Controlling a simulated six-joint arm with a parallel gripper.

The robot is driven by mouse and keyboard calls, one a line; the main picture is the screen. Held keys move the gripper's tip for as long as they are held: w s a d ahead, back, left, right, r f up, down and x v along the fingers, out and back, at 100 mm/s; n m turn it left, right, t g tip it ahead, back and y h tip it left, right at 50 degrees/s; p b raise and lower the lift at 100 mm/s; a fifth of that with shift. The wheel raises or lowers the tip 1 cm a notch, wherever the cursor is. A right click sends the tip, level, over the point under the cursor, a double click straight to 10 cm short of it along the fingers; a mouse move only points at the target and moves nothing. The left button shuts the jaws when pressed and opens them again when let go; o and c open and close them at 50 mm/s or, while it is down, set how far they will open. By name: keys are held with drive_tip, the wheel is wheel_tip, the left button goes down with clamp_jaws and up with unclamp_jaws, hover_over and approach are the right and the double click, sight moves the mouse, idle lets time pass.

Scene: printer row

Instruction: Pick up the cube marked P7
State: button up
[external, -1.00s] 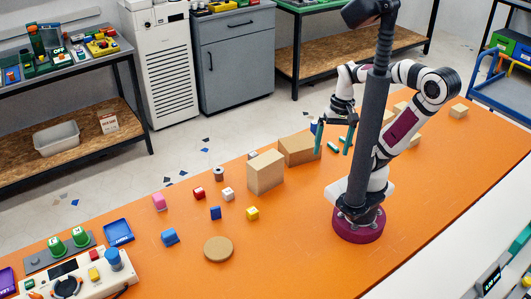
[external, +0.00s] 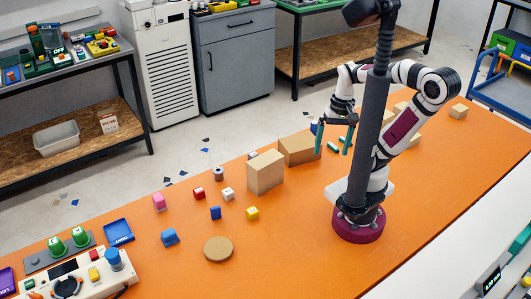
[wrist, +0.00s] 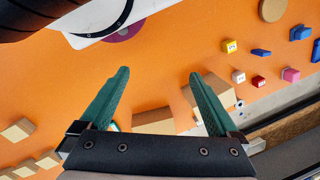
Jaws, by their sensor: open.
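Small cubes lie on the orange table: red (external: 198,192), white (external: 228,194), yellow (external: 252,213), blue (external: 215,212) and pink (external: 159,201). In the wrist view the yellow cube (wrist: 230,46), white cube (wrist: 238,76), red cube (wrist: 258,81) and pink cube (wrist: 290,74) are at the upper right. Marks show on some faces but are too small to read, so I cannot tell which is P7. My gripper (external: 332,152) is open and empty above the table, right of the cardboard boxes and well apart from the cubes. Its two teal fingers frame bare orange table in the wrist view (wrist: 158,73).
Two cardboard boxes (external: 265,173) (external: 300,149) stand between my gripper and the cubes. A round tan disc (external: 218,249), a blue tray (external: 118,232) and a control panel (external: 80,278) are at the left. More tan blocks (wrist: 17,131) lie in the wrist view's lower left.

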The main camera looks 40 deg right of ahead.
drive_tip(key=shift+c, duration=0.8)
drive_tip(key=n+t+h, duration=0.7)
drive_tip(key=n+h, duration=0.7)
drive_tip(key=n, duration=1.5)
hover_over(251, 156)
drive_tip(key=s+a, duration=0.3)
drive_tip(key=a, duration=0.1)
wheel_tip(251, 156, down, 12)
drive_tip(key=f, duration=0.7)
drive_tip(key=shift+w+a+f, duration=0.15)
drive_tip(key=shift+a+f, duration=0.1)
drive_tip(key=shift+a, duration=0.05)
drive_tip(key=x, duration=0.7)
drive_tip(key=shift+w+d+f, duration=0.1)
drive_tip(key=shift+d+f, duration=0.1)
drive_tip(key=shift+f, duration=0.05)
clamp_jaws()
